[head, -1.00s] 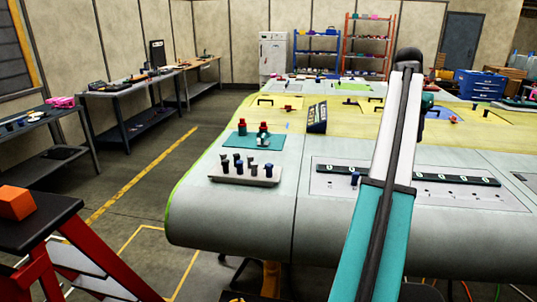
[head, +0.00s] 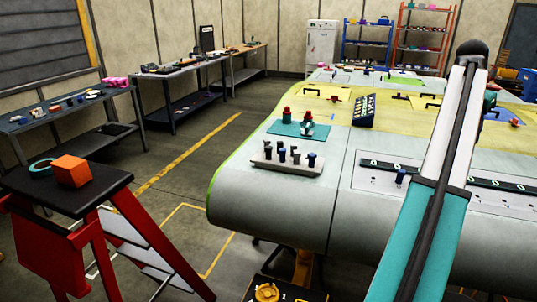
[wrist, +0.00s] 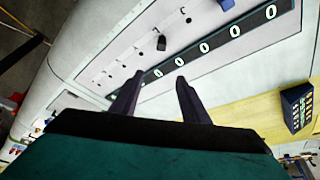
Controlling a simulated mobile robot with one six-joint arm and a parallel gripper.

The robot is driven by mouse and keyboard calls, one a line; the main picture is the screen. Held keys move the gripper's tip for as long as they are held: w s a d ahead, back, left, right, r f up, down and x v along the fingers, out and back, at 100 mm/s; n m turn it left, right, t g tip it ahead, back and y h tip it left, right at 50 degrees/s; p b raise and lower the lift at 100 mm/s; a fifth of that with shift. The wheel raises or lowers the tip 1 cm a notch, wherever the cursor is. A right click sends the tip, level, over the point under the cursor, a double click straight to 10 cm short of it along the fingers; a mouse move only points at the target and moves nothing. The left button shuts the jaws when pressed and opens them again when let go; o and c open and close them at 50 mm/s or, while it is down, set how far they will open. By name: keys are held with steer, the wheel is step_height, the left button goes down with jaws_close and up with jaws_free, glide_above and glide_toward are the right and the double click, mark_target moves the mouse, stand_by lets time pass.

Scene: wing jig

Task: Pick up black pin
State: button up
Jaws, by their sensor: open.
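Black pins (head: 282,155) stand upright beside blue-topped ones in a pale rack (head: 262,164) on the near-left part of the wing in the head view. A single dark blue pin (head: 401,176) stands on a panel beside a black strip. In the wrist view, a dark pin (wrist: 161,43) stands on the pale panel beyond my fingers; its exact colour is hard to tell. My gripper (wrist: 158,78) is open and empty, with its fingers apart from that pin. In the head view the gripper is hidden from sight.
A teal mat (head: 300,131) with red-topped parts lies behind the rack, and a dark angled box (head: 364,110) stands to its right. A black-topped red stand (head: 108,190) bears an orange block (head: 71,171) at left. Open floor lies between it and the wing.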

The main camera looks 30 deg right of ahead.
stand_by(0.3)
steer(key=c, duration=0.3)
steer(key=shift+m+g+h, duration=0.6)
steer(key=shift+m+h, duration=0.2)
steer(key=shift+h, duration=0.1)
steer(key=f, duration=0.2)
steer(key=a+f, duration=0.1)
steer(key=f, duration=0.1)
steer(key=w+a+f, duration=0.1)
steer(key=shift+f, duration=0.4)
